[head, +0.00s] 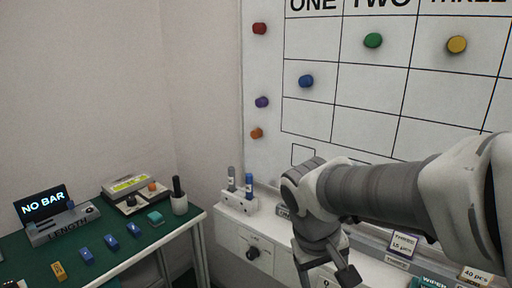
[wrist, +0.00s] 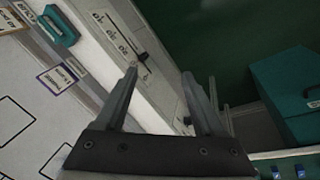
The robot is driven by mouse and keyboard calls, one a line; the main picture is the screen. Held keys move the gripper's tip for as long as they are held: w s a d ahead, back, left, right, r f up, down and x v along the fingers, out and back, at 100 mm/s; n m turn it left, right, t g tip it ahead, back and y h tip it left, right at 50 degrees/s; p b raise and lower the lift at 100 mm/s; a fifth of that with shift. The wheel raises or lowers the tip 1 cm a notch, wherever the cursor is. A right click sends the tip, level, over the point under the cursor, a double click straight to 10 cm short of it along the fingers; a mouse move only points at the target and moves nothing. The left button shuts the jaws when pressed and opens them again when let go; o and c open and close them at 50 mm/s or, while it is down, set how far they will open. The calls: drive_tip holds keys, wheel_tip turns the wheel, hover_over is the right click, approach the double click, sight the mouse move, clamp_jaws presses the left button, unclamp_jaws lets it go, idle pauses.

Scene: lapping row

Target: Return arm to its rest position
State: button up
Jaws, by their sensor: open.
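My arm comes in from the right in the head view, in front of the whiteboard (head: 358,123). My gripper (head: 328,282) points down at the lower edge, over the white ledge unit below the board. In the wrist view my gripper (wrist: 160,76) has its two fingers well apart. Nothing shows between the fingers, so it is open and empty. Its fingertips are partly cut off or hard to make out in the head view.
A pen holder (head: 239,203) with markers stands left of my arm. A teal box (wrist: 290,90) shows in the wrist view.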

drive_tip(key=s+d+r+m+t+y, duration=0.25)
drive_tip(key=s+r+t, duration=0.2)
drive_tip(key=s, duration=0.35)
wheel_tip(320, 180, up, 19)
drive_tip(key=p, duration=1.8)
drive_tip(key=shift+w+a+r+p, duration=0.15)
drive_tip(key=shift+w+a+p, duration=0.15)
drive_tip(key=shift+a, duration=0.1)
drive_tip(key=shift+a+g, duration=0.1)
drive_tip(key=shift+g, duration=0.15)
